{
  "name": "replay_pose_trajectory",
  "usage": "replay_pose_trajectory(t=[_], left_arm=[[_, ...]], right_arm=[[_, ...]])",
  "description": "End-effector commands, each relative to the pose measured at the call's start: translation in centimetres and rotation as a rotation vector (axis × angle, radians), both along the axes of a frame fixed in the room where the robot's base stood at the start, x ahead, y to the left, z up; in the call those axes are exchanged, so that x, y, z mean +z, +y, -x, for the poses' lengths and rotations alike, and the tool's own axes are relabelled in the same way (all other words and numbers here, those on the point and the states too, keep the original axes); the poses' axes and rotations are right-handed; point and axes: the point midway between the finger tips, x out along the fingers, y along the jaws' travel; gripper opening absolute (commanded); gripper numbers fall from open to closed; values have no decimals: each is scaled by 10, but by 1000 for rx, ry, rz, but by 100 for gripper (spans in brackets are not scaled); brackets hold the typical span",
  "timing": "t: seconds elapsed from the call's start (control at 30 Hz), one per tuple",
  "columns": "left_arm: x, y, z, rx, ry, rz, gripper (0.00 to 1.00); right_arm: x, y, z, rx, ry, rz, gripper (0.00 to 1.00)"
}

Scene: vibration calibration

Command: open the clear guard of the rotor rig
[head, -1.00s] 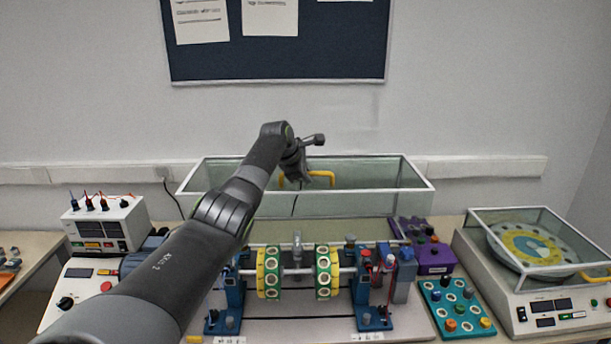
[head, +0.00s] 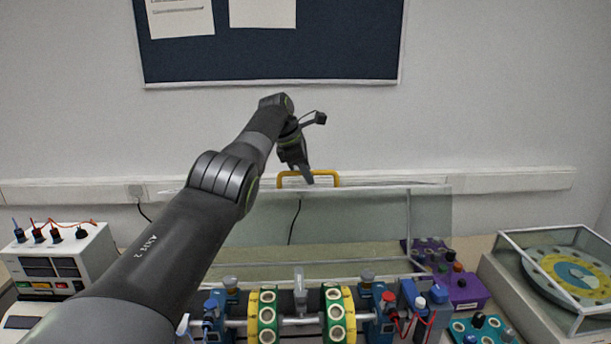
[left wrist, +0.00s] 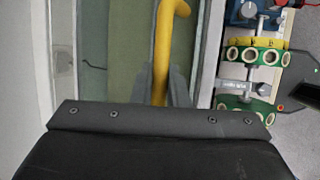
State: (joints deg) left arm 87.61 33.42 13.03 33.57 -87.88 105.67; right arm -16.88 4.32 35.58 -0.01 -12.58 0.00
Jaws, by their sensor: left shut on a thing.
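The clear guard (head: 370,222) of the rotor rig shows in the head view as a see-through pane with pale edges, behind the rotor and in front of the wall. Its yellow handle (head: 332,175) is at the upper edge. My left gripper (head: 308,180) is shut on the handle. In the left wrist view the yellow handle (left wrist: 162,55) runs down between the fingers (left wrist: 165,88). The rotor (head: 301,321), with green and yellow discs, is uncovered between blue supports. My right gripper is not in view.
A white instrument box (head: 62,262) with cables stands at left. A purple box (head: 462,288) and a teal tray (head: 482,328) are at right of the rotor. The wall is close behind the guard.

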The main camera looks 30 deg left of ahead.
Motion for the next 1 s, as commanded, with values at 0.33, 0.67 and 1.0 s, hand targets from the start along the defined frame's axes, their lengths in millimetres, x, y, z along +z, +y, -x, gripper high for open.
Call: replay_pose_trajectory(t=[0.33, 0.67, 1.0], left_arm=[[-9, -1, 4, 1, 26, 4, 0], [-8, -1, 3, 0, 23, 5, 35], [-6, -1, 3, 0, 20, 4, 35]], right_arm=[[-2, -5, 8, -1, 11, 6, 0], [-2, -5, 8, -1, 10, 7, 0], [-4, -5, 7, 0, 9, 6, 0]])
